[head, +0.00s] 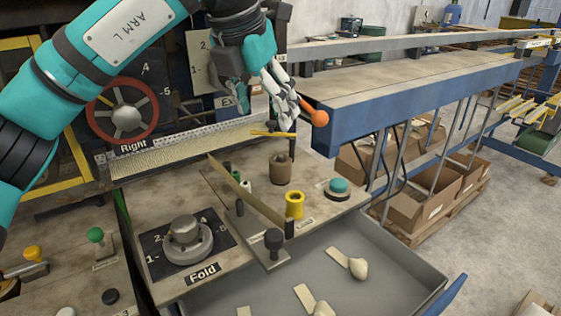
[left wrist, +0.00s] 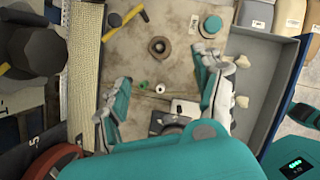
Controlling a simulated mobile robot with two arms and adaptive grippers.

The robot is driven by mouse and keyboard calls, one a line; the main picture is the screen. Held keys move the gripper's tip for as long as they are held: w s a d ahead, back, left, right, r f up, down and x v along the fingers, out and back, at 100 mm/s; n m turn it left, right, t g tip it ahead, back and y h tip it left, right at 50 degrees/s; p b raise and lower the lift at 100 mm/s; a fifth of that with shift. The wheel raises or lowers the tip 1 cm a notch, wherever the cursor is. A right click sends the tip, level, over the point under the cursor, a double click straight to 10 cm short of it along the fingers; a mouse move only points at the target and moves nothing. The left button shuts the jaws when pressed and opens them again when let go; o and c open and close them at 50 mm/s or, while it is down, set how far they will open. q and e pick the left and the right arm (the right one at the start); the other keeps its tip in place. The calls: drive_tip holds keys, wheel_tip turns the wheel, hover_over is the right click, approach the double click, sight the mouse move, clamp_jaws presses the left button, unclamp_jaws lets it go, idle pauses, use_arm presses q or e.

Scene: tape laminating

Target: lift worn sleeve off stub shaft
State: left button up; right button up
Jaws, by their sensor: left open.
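A brown worn sleeve (head: 281,169) stands upright on the bench top. My left gripper (head: 289,113) is open and empty, above and behind the sleeve in the head view. In the left wrist view its spread fingers (left wrist: 165,78) are on either side of the picture, with the sleeve beyond them, not touched. My right gripper is not in view.
A yellow cylinder (head: 294,205) and a teal button (head: 338,187) stand near the sleeve. A long flat bar (head: 245,190) crosses beside it. An orange knob (head: 319,118) is close to the gripper. An open grey drawer (head: 400,255) is in front, and a fold dial (head: 186,240) is left.

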sight(279, 156)
use_arm(q)
drive_tip(key=p+x, duration=0.1)
drive_tip(key=x, duration=0.7)
drive_tip(key=shift+w+f, duration=0.15)
drive_tip(key=shift+w, duration=0.05)
drive_tip(key=shift+d+f, duration=0.15)
drive_tip(key=shift+f, duration=0.1)
drive_tip(key=shift+w+d+f+p, duration=0.1)
drive_tip(key=shift+w+f+p, duration=0.05)
drive_tip(key=shift+f+p, duration=0.4)
drive_tip(key=p+x, duration=0.1)
drive_tip(key=x, duration=0.2)
drive_tip(key=shift+w+f, duration=0.15)
drive_tip(key=shift+f, duration=0.1)
drive_tip(key=shift+w+f, duration=0.1)
drive_tip(key=shift+f, duration=0.25)
drive_tip(key=shift+d, duration=0.1)
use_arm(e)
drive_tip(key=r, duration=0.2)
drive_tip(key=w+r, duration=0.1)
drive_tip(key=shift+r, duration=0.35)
use_arm(q)
drive_tip(key=shift+c, duration=0.4)
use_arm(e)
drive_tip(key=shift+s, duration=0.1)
use_arm(q)
drive_tip(key=c, duration=1.2)
drive_tip(key=shift+r, duration=0.1)
